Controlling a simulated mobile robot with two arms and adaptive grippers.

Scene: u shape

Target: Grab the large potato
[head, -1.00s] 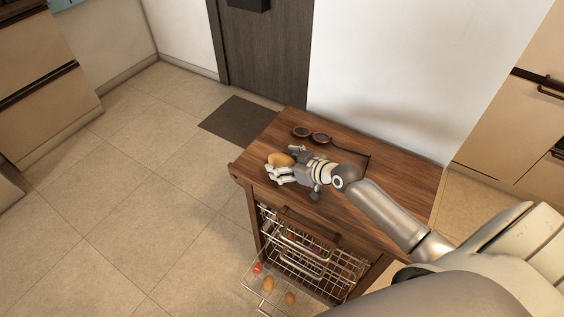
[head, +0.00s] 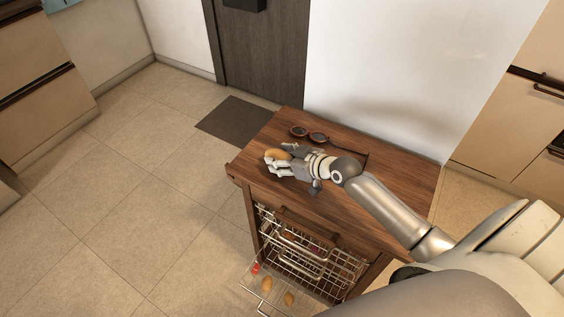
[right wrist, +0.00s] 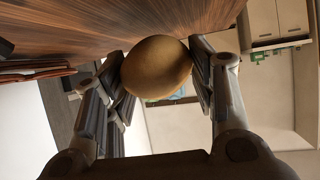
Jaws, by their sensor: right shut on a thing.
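The large potato (head: 278,154) is brown and rounded, at the left end of the wooden cart top (head: 395,191). My right gripper (head: 279,160) is shut on it, one finger on each side. In the right wrist view the potato (right wrist: 156,67) sits between the two finger pads of the gripper (right wrist: 160,75) and touches both. The wooden top lies close by it there; I cannot tell whether the potato still rests on it. My left gripper is not in view.
Glasses-like dark round items (head: 308,134) lie behind the gripper on the cart top. Below, a pulled-out wire basket (head: 300,262) holds smaller potatoes (head: 289,299) and a red item (head: 256,268).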

